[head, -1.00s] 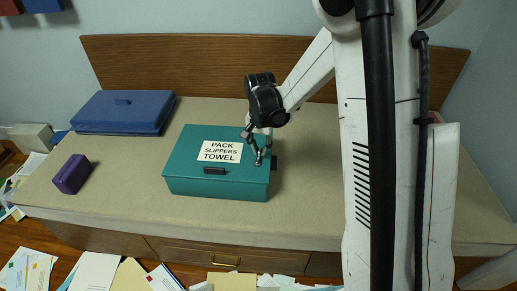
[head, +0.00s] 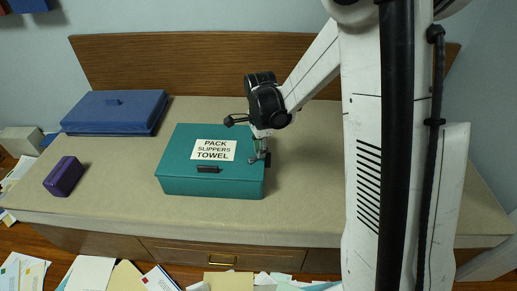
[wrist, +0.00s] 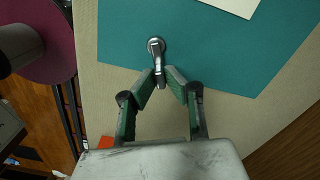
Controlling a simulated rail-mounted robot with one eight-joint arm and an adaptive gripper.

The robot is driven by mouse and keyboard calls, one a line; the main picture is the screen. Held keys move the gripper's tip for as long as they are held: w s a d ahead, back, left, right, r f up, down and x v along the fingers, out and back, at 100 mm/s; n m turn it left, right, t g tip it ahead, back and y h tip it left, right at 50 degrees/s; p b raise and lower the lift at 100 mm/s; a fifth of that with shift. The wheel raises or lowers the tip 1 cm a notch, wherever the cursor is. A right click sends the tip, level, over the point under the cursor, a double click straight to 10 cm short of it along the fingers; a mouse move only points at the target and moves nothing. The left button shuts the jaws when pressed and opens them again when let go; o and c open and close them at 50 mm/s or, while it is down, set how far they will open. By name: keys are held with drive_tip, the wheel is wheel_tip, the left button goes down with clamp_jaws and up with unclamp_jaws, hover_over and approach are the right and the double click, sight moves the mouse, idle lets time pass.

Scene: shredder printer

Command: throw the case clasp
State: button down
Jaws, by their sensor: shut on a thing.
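The closed teal case (head: 180,180) lies on the bench with a white "PACK SLIPPERS TOWEL" label (head: 213,150) on its lid and a dark handle (head: 208,169) on the front edge. The silver clasp (wrist: 155,46) shows in the wrist view as a round pivot with a short lever, near the case's edge. My gripper (wrist: 164,80) is shut on the clasp's lever, with the green-padded fingers either side of its tip. In the head view my gripper (head: 258,158) is at the case's right edge and hides most of the clasp.
A blue case (head: 115,112) lies at the back left of the bench, and a small purple case (head: 63,177) stands at the left. The beige bench top (head: 310,180) is clear to the right of the teal case. A wooden backboard (head: 180,60) runs behind.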

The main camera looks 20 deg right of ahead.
drive_tip(key=m, duration=0.2)
drive_tip(key=s+m, duration=0.1)
drive_tip(key=m, duration=0.1)
drive_tip(key=shift+s+a+m, duration=0.1)
drive_tip(key=shift+s+m, duration=0.05)
drive_tip(key=shift+m, duration=0.25)
idle(0.4)
drive_tip(key=c, duration=1.8)
unclamp_jaws()
wheel_tip(320, 180, up, 12)
drive_tip(key=shift+s, duration=0.1)
